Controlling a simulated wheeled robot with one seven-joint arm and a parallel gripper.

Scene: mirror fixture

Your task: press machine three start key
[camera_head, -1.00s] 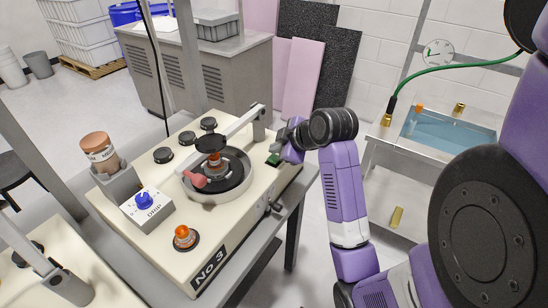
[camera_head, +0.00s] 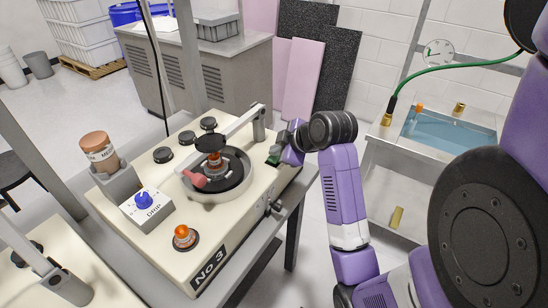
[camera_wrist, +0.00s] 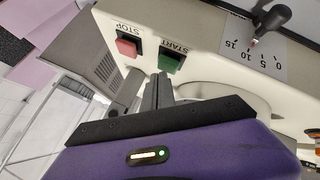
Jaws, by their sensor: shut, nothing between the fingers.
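Machine No 3 (camera_head: 215,262) is a cream bench unit with a round polishing bowl. Its green START key (camera_wrist: 170,62) shows in the wrist view on the machine's side panel, to the right of the red STOP key (camera_wrist: 127,47). My gripper (camera_wrist: 163,80) is shut and empty, with its fingertips at the near edge of the START key. I cannot tell whether they touch it. In the head view my gripper (camera_head: 279,150) is at the machine's far right corner, and the green key there is mostly hidden by it.
The swing arm (camera_head: 238,122) spans the bowl (camera_head: 215,195) near my gripper. A drip box with a blue knob (camera_head: 144,200) and an orange knob (camera_head: 184,236) sit on the top. A dial scale with a black knob (camera_wrist: 273,17) is right of the keys. A water basin (camera_head: 450,132) stands at right.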

